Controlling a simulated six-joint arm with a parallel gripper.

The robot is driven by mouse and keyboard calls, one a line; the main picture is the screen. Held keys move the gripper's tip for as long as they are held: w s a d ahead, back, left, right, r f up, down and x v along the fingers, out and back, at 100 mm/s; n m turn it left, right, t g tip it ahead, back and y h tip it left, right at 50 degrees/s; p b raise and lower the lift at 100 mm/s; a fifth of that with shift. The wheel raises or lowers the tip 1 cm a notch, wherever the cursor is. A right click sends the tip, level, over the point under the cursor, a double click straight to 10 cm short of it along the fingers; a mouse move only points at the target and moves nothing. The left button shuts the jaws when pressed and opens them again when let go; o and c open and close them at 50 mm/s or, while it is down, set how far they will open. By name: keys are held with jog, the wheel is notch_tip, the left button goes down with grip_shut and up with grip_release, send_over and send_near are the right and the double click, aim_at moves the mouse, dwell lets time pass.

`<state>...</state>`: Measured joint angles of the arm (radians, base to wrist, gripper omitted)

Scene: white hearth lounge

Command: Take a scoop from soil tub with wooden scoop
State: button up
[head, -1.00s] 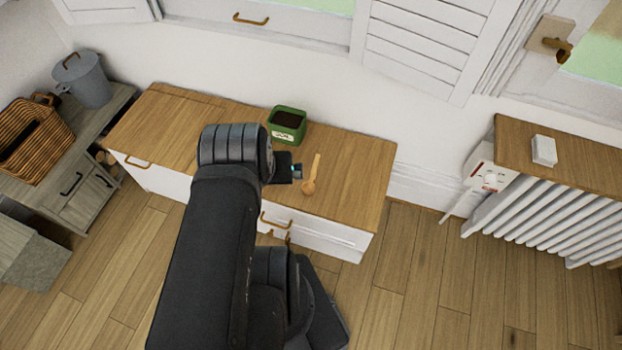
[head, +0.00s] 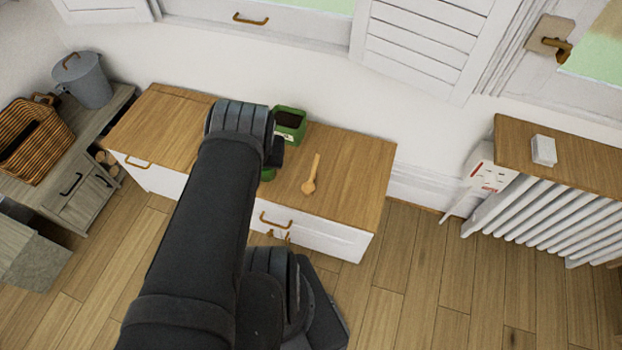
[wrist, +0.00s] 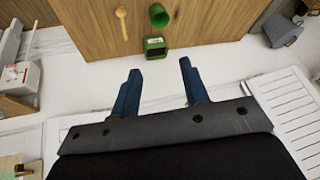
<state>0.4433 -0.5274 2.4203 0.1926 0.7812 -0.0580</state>
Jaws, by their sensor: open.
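The soil tub (head: 290,120) is a green box with dark soil in it. It stands at the back of the wooden cabinet top, partly behind my arm, and also shows in the wrist view (wrist: 154,46). The wooden scoop (head: 311,176) lies on the cabinet top to the right of my arm and in front of the tub; the wrist view shows it too (wrist: 122,22). In the wrist view my gripper (wrist: 160,66) has its two blue fingers apart with nothing between them. It is apart from both tub and scoop. In the head view my arm mostly hides the gripper.
A green pot (wrist: 158,15) is near the tub on the cabinet top (head: 350,190); in the head view my arm hides most of it. The top's right end is clear. A wall rises behind. A grey bucket (head: 84,80) and wicker basket (head: 35,140) stand left.

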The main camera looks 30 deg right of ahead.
jog(key=w+d+f+m+t+y, duration=0.1)
jog(key=w+d, duration=0.1)
jog(key=w, duration=0.5)
jog(key=w+d+t, duration=0.1)
jog(key=w+d, duration=0.1)
jog(key=w, duration=0.6)
jog(key=m+g+h, duration=0.3)
jog(key=g+h, duration=0.2)
jog(key=g, duration=0.1)
send_over(315, 163)
jog(key=s+a, duration=0.2)
jog(key=a, duration=0.4)
notch_tip(315, 163, down, 34)
jog(key=x, duration=1.1)
jog(key=shift+w+f, duration=0.15)
jog(key=shift+f, duration=0.15)
jog(key=shift+x, duration=2.55)
jog(key=shift+a+f, duration=0.1)
jog(key=shift+a, duration=0.05)
grip_shut()
